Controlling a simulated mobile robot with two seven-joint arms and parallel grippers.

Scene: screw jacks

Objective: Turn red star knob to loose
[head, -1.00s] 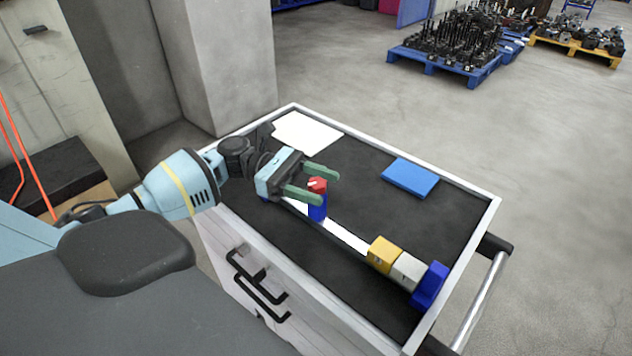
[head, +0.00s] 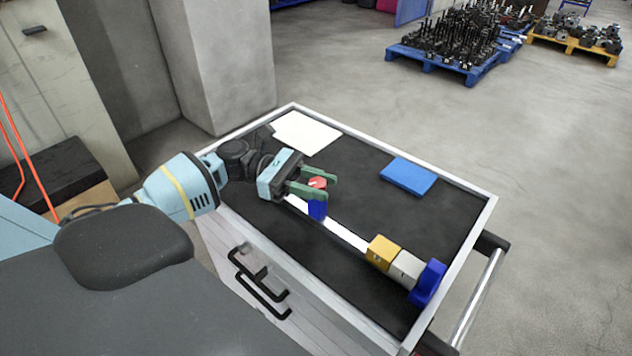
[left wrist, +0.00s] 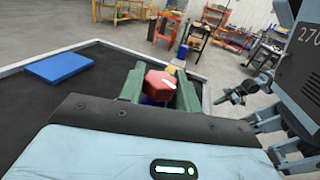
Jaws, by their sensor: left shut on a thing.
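The red star knob (head: 317,183) sits on top of a small blue jack body (head: 317,209) standing on the white strip of the cart top. A light mark shows on the knob's top. My left gripper (head: 318,187) is shut on the knob, with one green finger on each side. In the left wrist view the red knob (left wrist: 160,84) is between the two green fingers (left wrist: 160,88), with a bit of blue below it.
A yellow block (head: 383,253), a grey block (head: 405,269) and a blue angled piece (head: 428,283) stand in a row at the near right. A blue plate (head: 408,175) and a white sheet (head: 306,133) lie farther back. A raised pale rim (head: 465,246) borders the black top.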

